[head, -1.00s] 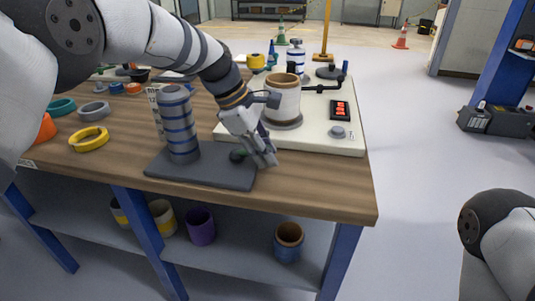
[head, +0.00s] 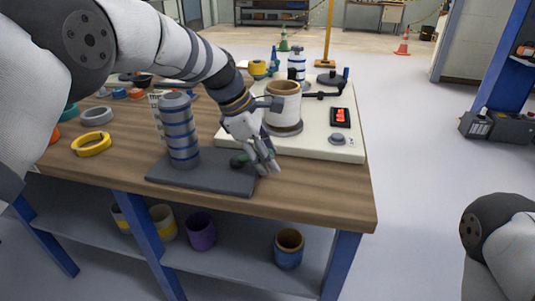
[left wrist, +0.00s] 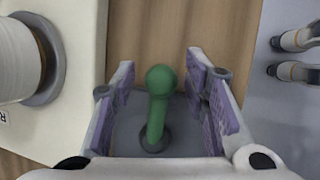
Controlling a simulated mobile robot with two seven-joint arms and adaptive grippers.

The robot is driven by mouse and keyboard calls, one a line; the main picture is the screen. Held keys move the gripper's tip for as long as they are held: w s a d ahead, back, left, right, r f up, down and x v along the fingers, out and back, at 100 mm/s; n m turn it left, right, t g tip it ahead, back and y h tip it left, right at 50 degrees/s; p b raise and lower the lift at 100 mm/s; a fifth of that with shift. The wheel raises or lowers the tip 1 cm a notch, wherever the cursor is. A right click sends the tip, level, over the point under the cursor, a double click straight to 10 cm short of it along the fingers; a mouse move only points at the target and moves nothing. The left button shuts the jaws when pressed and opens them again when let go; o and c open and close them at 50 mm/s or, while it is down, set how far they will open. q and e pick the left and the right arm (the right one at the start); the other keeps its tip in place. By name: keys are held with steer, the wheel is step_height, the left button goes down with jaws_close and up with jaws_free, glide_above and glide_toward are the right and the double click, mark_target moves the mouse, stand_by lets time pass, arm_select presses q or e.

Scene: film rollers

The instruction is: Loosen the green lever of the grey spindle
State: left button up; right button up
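The grey spindle (head: 178,128) with blue bands stands upright on a dark grey base plate (head: 200,178) near the front of the wooden table. The green lever (left wrist: 158,100) stands on the plate's right end. In the head view the lever (head: 238,161) is partly hidden by my left gripper (head: 267,165). In the left wrist view my left gripper (left wrist: 162,95) is open, with one finger on each side of the lever and a gap on both sides. My right gripper is not in view; only part of that arm shows at the lower right.
A white machine (head: 350,110) with a white-and-brown roller (head: 284,101) stands behind the gripper. A yellow ring (head: 91,143) and a grey ring (head: 96,115) lie left of the spindle. Several rollers stand on the lower shelf. The table's front right corner is bare.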

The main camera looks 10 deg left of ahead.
arm_select(q)
steer(key=v, duration=1.2)
